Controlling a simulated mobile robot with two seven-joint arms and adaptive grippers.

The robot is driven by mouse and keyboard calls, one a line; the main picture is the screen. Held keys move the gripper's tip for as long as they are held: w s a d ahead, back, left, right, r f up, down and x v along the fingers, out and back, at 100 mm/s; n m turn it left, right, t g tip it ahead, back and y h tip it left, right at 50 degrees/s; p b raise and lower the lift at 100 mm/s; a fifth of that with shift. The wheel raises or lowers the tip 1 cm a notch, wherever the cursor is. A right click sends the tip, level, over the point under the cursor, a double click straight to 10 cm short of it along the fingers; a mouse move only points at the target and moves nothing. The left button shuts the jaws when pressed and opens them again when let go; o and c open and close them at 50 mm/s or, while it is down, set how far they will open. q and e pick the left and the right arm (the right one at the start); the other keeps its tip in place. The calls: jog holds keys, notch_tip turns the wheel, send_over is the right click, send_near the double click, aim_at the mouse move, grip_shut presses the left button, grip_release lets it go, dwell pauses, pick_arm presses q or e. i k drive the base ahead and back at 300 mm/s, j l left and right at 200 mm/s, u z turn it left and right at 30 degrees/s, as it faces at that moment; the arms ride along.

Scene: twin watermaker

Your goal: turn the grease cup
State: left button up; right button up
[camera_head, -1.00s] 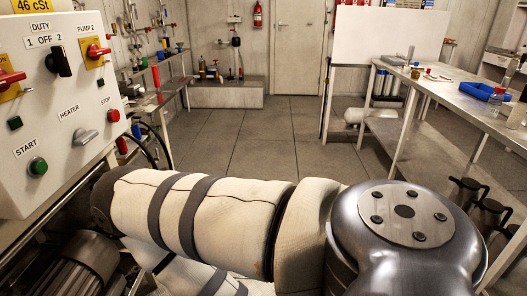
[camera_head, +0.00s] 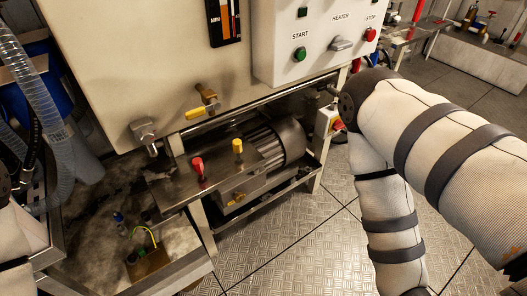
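Two small capped fittings stand upright on a steel plate beside the motor, one red (camera_head: 198,168) and one yellow (camera_head: 238,147). Either may be the grease cup; I cannot tell which. Neither is touched by a gripper. My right arm (camera_head: 440,135), in a white sleeve with dark bands, comes in from the right and bends downward; its gripper is outside the view. A piece of my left arm (camera_head: 20,240) shows at the left edge, and its gripper is not visible either.
The ribbed motor (camera_head: 275,145) sits under the white cabinet (camera_head: 150,60). A yellow-handled valve (camera_head: 203,105) and a metal fitting (camera_head: 145,132) project from its lower front. The control box has a green START button (camera_head: 300,54). Clear hoses (camera_head: 35,90) hang at left. The checkered floor (camera_head: 300,240) is clear.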

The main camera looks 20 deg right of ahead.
aim_at(239, 197)
jog(key=l+z, duration=0.45)
jog(key=l, duration=1.15)
jog(key=k, duration=0.05)
